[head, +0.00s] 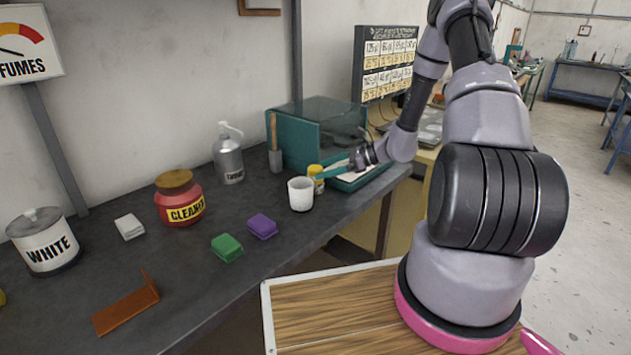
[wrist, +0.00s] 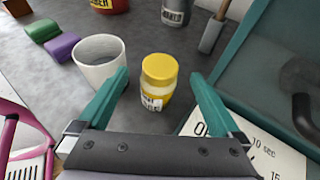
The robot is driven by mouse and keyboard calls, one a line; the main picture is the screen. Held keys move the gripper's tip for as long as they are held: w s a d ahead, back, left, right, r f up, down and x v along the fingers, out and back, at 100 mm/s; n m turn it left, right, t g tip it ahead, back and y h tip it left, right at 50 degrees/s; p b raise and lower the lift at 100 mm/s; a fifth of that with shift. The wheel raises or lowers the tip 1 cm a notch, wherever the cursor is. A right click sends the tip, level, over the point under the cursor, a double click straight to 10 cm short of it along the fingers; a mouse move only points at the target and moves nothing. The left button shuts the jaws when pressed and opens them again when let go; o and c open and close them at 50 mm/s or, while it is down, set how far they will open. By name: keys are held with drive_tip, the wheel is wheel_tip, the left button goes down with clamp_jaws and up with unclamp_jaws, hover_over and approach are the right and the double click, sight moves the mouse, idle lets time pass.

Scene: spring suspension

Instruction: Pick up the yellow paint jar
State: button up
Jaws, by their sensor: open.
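The yellow paint jar (wrist: 157,82) has a yellow lid and a white label. It stands upright on the dark workbench, between the white cup and the teal machine. My gripper is open and empty of any grip. In the wrist view its two teal fingers (wrist: 158,92) lie to the left and right of the jar, with the jar around the level of the fingertips. I cannot tell whether either finger touches it.
A white cup (head: 301,195) stands close to the jar's left. The teal machine (head: 298,140) is on its other side. A grey bottle (head: 228,158), red cleaner jar (head: 179,200), purple block (head: 262,226) and green block (head: 227,247) stand further left.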

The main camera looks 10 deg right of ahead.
drive_tip(key=shift+x, duration=1.9)
drive_tip(key=shift+r, duration=0.2)
clamp_jaws()
drive_tip(key=shift+r, duration=0.1)
